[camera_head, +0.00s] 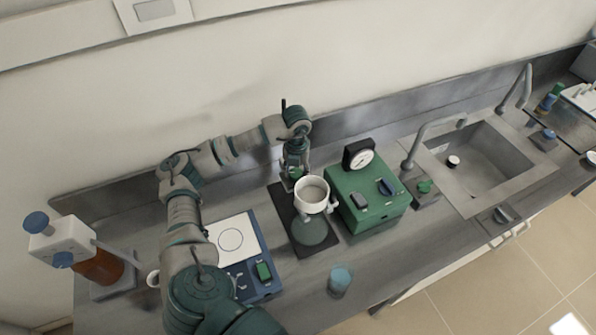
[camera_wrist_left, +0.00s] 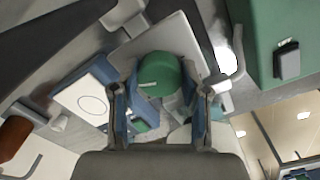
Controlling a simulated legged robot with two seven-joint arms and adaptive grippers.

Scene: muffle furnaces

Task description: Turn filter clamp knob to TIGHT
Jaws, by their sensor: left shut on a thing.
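My left gripper (camera_head: 296,170) reaches down from above, just behind the white filter cup (camera_head: 312,189). In the left wrist view a round green knob (camera_wrist_left: 160,72) with a short white mark lies between its fingers (camera_wrist_left: 160,96). The gripper is shut on this knob. The mark points roughly left in that view. In the head view the knob is mostly hidden by the gripper. The filter cup stands above a dark base plate (camera_head: 281,198) with a round grey-green disc (camera_head: 312,232). No TIGHT label is readable. My right gripper is not in view.
A green box (camera_head: 365,210) with a dial gauge (camera_head: 360,157) stands right of the filter. A hotplate (camera_head: 250,226) with a white top is to the left. A small cup (camera_head: 340,280) stands near the front edge. The sink (camera_head: 485,160) is further right.

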